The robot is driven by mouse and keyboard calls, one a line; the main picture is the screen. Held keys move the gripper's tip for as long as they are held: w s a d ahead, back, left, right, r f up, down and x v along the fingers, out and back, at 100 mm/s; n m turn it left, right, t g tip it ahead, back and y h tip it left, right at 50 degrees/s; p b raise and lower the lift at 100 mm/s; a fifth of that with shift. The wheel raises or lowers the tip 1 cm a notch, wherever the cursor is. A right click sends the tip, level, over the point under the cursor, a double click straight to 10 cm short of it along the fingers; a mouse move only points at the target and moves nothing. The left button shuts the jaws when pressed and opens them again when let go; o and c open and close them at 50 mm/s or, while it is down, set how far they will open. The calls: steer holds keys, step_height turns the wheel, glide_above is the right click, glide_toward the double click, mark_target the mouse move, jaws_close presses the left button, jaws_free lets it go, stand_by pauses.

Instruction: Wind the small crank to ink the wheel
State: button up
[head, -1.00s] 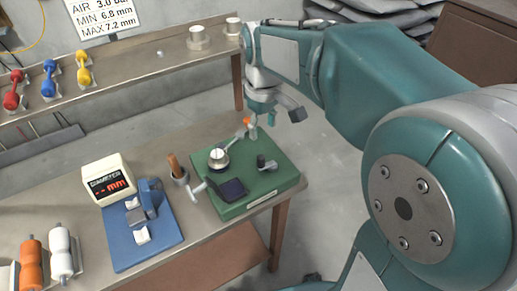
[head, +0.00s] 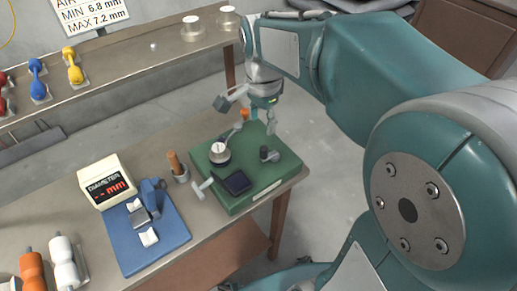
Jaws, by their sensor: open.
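A green base (head: 270,178) on the bench carries a round metal piece with a white top (head: 219,149), a dark square pad (head: 237,182) and an upright black knob (head: 269,154). A thin metal arm (head: 233,131) rises from near the round piece towards an orange tip (head: 244,114). A pale T-shaped handle (head: 202,188) sticks out at the base's left side. I cannot tell which of these is the small crank. My gripper (head: 247,116) is open above the base's back edge, its fingers spread either side of the orange tip. Whether it touches anything is unclear.
Left of the base stand a cup with a wooden-handled tool (head: 178,168), a blue measuring stand (head: 150,240) and a diameter display (head: 107,182).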

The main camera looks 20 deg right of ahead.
mark_target(264, 148)
step_height(264, 148, down, 11)
steer(key=shift+d+r, duration=0.15)
steer(key=shift+r, duration=0.05)
steer(key=shift+d, duration=0.1)
jaws_close()
